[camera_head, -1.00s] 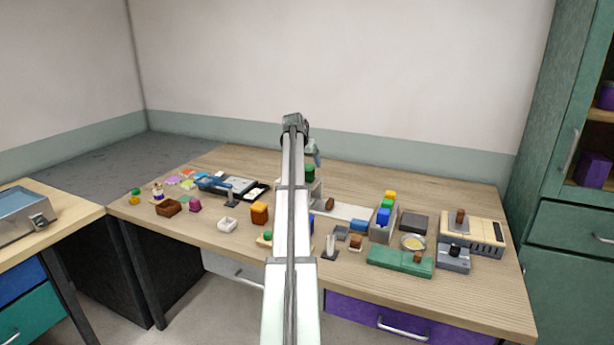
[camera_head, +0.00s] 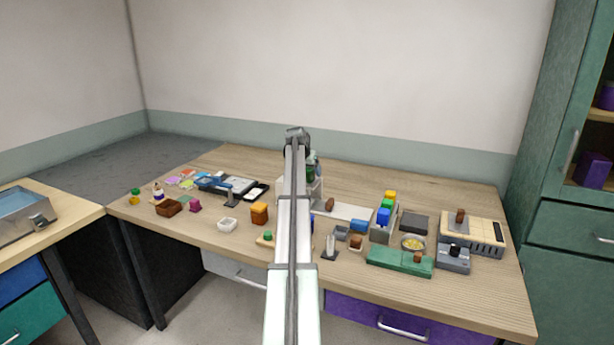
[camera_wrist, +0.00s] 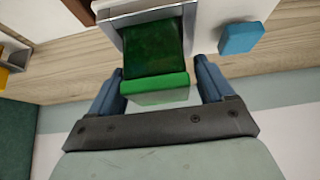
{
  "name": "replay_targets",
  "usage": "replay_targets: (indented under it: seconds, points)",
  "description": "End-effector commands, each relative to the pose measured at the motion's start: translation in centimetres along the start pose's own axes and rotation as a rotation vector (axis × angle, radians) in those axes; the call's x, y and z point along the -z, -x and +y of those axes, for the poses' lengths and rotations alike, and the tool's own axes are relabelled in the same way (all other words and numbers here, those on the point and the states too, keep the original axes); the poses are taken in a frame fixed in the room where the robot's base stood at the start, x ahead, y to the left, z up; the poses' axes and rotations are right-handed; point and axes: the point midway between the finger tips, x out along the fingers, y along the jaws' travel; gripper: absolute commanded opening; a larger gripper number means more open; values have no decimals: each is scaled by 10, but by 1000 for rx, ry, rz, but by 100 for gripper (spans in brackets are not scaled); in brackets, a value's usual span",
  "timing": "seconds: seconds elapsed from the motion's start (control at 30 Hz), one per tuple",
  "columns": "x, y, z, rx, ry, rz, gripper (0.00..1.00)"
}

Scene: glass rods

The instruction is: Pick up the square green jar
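The square green jar (camera_wrist: 154,52) shows in the wrist view, set in a grey square-edged holder (camera_wrist: 116,30), with its lighter green end toward me. In the head view only a bit of the jar (camera_head: 310,172) shows beside my arm. My gripper (camera_wrist: 159,68) has its two blue fingers on either side of the jar. A narrow gap shows at the right finger; the left finger is very close, and I cannot tell if it touches. My gripper (camera_head: 315,163) is mostly hidden behind my arm in the head view.
A blue block (camera_wrist: 240,38) lies right of the holder in the wrist view. In the head view, a grey rack with coloured blocks (camera_head: 383,228), a green case (camera_head: 390,260) and an orange jar (camera_head: 259,214) stand nearby. Bare wood lies behind the holder.

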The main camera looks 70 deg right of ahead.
Motion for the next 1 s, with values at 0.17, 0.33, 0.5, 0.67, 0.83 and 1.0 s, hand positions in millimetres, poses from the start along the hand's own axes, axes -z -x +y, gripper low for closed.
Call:
replay_targets:
  seconds: [0.17, 0.33, 0.5, 0.67, 0.83, 1.0]
  points:
    - [0, 0, 0, 0, 0, 0, 63]
    - [0, 0, 0, 0, 0, 0, 47]
    - [0, 0, 0, 0, 0, 0, 31]
    - [0, 0, 0, 0, 0, 0, 20]
    - [1, 1, 0, 0, 0, 0, 20]
    - [8, 12, 0, 0, 0, 1, 20]
